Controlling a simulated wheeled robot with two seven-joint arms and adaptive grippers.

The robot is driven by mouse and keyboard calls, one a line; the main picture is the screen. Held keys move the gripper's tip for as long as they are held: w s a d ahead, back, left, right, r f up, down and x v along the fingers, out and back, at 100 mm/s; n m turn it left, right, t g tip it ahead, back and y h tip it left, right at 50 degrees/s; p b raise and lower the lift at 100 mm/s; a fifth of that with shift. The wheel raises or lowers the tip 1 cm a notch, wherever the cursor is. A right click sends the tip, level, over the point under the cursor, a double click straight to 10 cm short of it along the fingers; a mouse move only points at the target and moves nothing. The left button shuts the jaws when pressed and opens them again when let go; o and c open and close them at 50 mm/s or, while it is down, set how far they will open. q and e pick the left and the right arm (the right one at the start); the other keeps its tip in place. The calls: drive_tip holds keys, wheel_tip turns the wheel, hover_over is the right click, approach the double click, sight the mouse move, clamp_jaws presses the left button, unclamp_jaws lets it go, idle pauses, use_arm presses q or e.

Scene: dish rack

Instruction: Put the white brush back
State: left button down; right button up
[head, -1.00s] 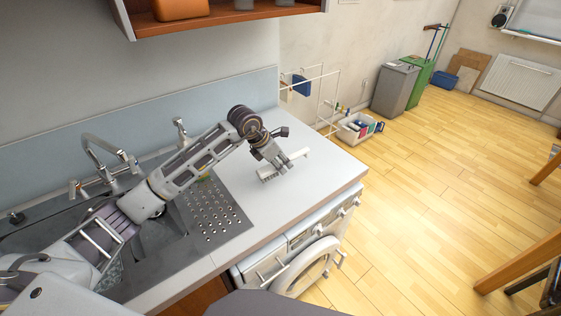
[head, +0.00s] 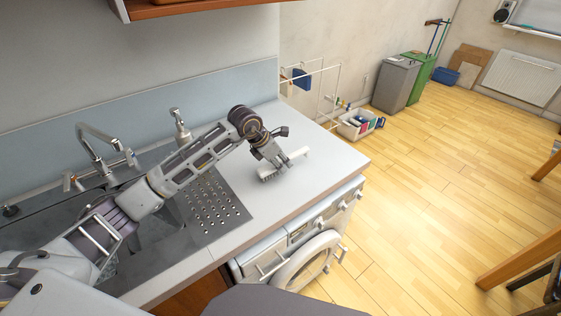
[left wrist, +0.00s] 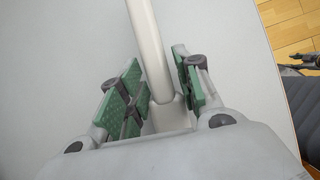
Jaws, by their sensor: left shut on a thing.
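The white brush (head: 297,155) is in my left gripper (head: 281,162), over the white counter to the right of the sink. The bristle end (head: 265,176) sticks out to the left of the fingers and the other end to the right. In the left wrist view, the green-padded fingers (left wrist: 160,90) are shut around the pale handle (left wrist: 147,45), which runs up out of the frame. I cannot tell whether the brush touches the counter.
The steel sink (head: 160,262) with a perforated drainboard (head: 212,205) lies to the left. A tap (head: 100,150) and a soap dispenser (head: 180,125) stand behind my arm. The counter (head: 320,165) is clear around the brush. A washing machine (head: 310,255) is below it.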

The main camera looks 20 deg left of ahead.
drive_tip(key=shift+s, duration=0.1)
use_arm(q)
drive_tip(key=shift+w+d+f+g+y+p, duration=0.15)
drive_tip(key=shift+f+g+y+p, duration=0.15)
drive_tip(key=shift+p, duration=0.15)
use_arm(e)
drive_tip(key=shift+s+r, duration=0.45)
drive_tip(key=shift+s, duration=0.35)
drive_tip(key=shift+w, duration=0.1)
use_arm(q)
drive_tip(key=c, duration=1.3)
unclamp_jaws()
use_arm(e)
drive_tip(key=shift+w, duration=0.85)
drive_tip(key=shift+s, duration=0.1)
